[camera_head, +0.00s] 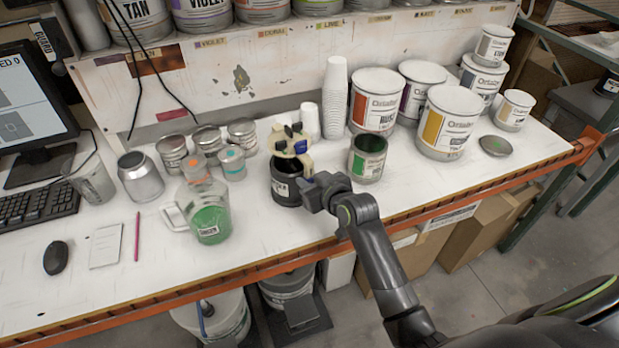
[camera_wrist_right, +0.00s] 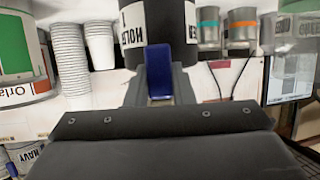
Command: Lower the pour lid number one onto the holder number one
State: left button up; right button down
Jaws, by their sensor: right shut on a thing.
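The pour lid (camera_head: 290,145), cream with dark knobs and a blue part, is over the mouth of the black holder (camera_head: 283,190). I cannot tell if it is fully seated or just above the rim. The holder stands upright on the bench. My right gripper (camera_head: 303,183) is at the holder's front right. In the right wrist view, its fingers are shut on a blue tab (camera_wrist_right: 160,72), which I take to be the pour lid's. The holder's labelled side (camera_wrist_right: 160,25) shows upside down behind the tab. My left gripper is not in view.
A glass jug (camera_head: 209,215) with green liquid stands left of the holder, with small cans (camera_head: 207,140) behind it. An open green-labelled can (camera_head: 367,158) is close on the right. Stacked white cups (camera_head: 335,97) stand behind. The bench front is clear.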

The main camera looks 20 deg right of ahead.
jog(key=shift+f+b, duration=1.4)
jog(key=shift+f, duration=1.05)
jog(key=shift+f, duration=0.65)
jog(key=c, duration=1.2)
grip_release()
jog(key=shift+o, duration=0.2)
jog(key=shift+s, duration=0.1)
jog(key=b+v, duration=0.2)
jog(key=v, duration=1.5)
jog(key=shift+b, duration=0.4)
